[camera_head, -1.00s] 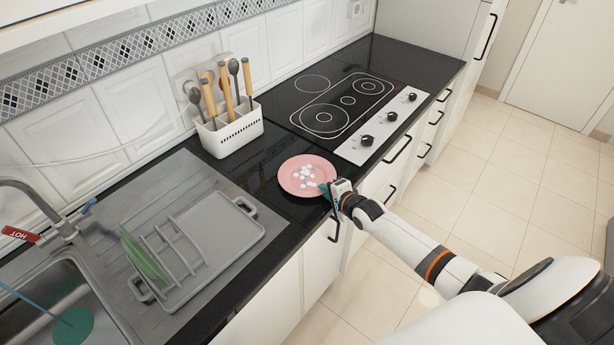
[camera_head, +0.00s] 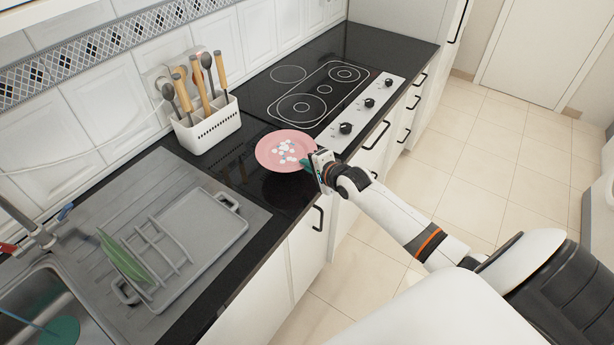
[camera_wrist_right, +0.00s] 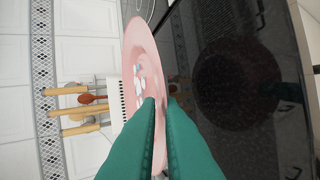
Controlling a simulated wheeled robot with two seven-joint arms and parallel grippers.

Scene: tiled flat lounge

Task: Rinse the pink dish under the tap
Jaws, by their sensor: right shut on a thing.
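The pink dish (camera_head: 272,152) has several small white pieces on it. My right gripper (camera_head: 308,163) is shut on the dish's right rim, and its green fingers pinch that rim in the right wrist view (camera_wrist_right: 160,112). The dish (camera_wrist_right: 140,48) appears held just above the black counter, with its reflection in the glossy surface. The tap (camera_head: 28,228) is at the left edge, partly cut off, above the metal sink (camera_head: 25,292). My left gripper is not in view.
A grey drying rack (camera_head: 222,238) with a green plate (camera_head: 122,258) stands between sink and dish. A white utensil holder (camera_head: 207,128) stands behind the dish. The hob (camera_head: 312,95) is to its right. A teal tool (camera_head: 60,330) lies in the sink.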

